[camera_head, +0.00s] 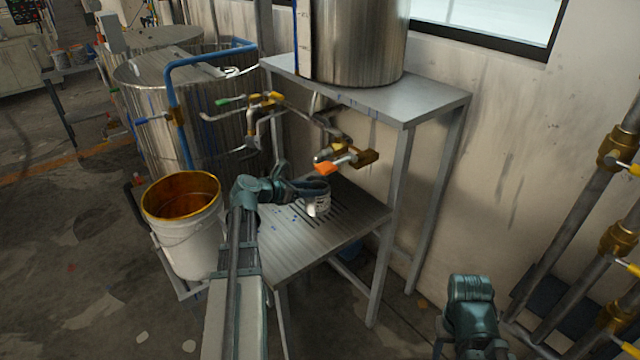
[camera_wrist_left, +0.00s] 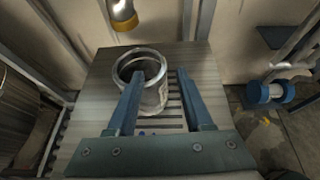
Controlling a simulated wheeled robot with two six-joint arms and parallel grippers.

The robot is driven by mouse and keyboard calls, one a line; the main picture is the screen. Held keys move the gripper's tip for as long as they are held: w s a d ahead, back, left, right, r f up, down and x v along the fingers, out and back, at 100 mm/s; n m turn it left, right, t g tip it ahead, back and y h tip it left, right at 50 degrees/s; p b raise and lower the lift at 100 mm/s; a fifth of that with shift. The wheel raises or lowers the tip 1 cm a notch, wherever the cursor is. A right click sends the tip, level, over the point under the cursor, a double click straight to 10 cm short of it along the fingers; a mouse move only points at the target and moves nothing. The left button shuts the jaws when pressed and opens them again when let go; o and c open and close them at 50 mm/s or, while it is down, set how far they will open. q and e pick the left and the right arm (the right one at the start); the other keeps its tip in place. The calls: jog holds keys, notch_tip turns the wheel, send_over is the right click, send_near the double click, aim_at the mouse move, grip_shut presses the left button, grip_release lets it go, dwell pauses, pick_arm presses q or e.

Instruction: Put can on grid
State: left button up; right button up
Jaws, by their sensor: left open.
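A small open metal can (camera_head: 317,203) with a pale label stands upright on the slotted grid (camera_head: 305,214) of the lower steel shelf, under the tap. It also shows in the left wrist view (camera_wrist_left: 155,98), with grid slots beside and in front of it. My left gripper (camera_head: 308,187) is open at the can. In the left wrist view, one finger overlaps the can's mouth and the other lies just right of its wall. I cannot tell whether either finger touches it. My right gripper is not in view; only part of my right arm shows at the bottom.
A brass tap with an orange handle (camera_head: 327,168) hangs above the grid. A steel tank (camera_head: 355,40) stands on the upper shelf (camera_head: 400,98), whose legs flank the space. A large stained bucket (camera_head: 186,240) stands left of the lower shelf.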

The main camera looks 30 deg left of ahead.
pick_arm(q)
jog(key=p+v, duration=0.1)
jog(key=v, duration=0.5)
jog(key=shift+p, duration=0.4)
jog(key=s+d+f+m+g, duration=0.1)
jog(key=d+f+m+g, duration=0.2)
jog(key=d+m, duration=0.35)
jog(key=s+d+f+m+g+h, duration=0.1)
jog(key=d+f+m+g, duration=0.2)
jog(key=d, duration=0.7)
jog(key=s+d+f+m+g, duration=0.1)
jog(key=d+f+m+g, duration=0.1)
jog(key=d+m, duration=0.5)
jog(key=s+d+f+m+g+y, duration=0.2)
jog(key=s+d+m+y, duration=0.1)
jog(key=s+d+m, duration=0.4)
jog(key=s+d+f+m+g+y, duration=0.2)
jog(key=s+d+m, duration=0.5)
jog(key=m, duration=0.5)
jog(key=shift+s+d+f+y, duration=0.2)
jog(key=shift+d+f+y, duration=0.15)
jog(key=shift+y, duration=0.55)
